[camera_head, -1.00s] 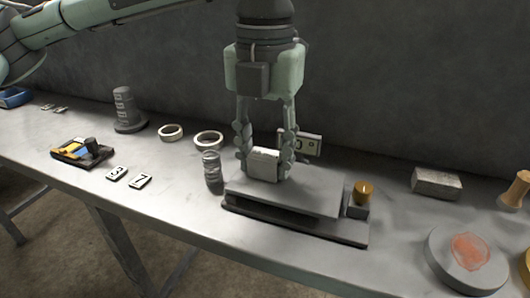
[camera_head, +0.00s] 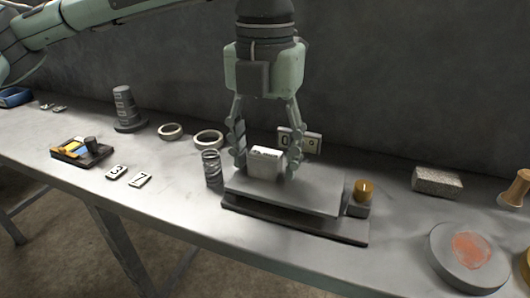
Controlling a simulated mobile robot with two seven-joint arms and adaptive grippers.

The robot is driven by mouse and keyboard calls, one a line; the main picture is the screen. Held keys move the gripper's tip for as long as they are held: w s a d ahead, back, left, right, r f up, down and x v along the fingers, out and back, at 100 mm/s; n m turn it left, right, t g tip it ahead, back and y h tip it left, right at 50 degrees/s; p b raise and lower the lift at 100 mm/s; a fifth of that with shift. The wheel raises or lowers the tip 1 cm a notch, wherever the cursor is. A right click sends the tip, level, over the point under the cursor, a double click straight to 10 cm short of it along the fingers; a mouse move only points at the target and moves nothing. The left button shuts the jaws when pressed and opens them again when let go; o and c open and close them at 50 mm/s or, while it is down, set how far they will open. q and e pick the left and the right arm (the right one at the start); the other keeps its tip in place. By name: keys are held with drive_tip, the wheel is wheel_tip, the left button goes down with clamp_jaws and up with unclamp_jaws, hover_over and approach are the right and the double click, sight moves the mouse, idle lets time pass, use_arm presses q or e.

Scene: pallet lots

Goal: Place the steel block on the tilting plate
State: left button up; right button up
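The steel block (camera_head: 265,163) is a small pale grey box standing on the left part of the tilting plate (camera_head: 305,194). The plate is a flat grey slab over a darker base (camera_head: 290,222). My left gripper (camera_head: 266,167) comes down from above with its fingers spread on either side of the block. A gap shows between the block and each finger. My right gripper is not in view.
A coil spring (camera_head: 212,168) stands just left of the plate, and a brass cylinder (camera_head: 363,190) sits at its right end. Number tiles (camera_head: 300,140) stand behind. A rough grey block (camera_head: 437,182) and a round disc (camera_head: 467,256) lie to the right. The front-left bench is fairly clear.

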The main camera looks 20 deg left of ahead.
sight(265, 154)
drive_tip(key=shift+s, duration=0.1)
use_arm(q)
drive_tip(key=shift+r, duration=0.6)
wheel_tip(265, 154, up, 11)
drive_tip(key=shift+p, duration=0.4)
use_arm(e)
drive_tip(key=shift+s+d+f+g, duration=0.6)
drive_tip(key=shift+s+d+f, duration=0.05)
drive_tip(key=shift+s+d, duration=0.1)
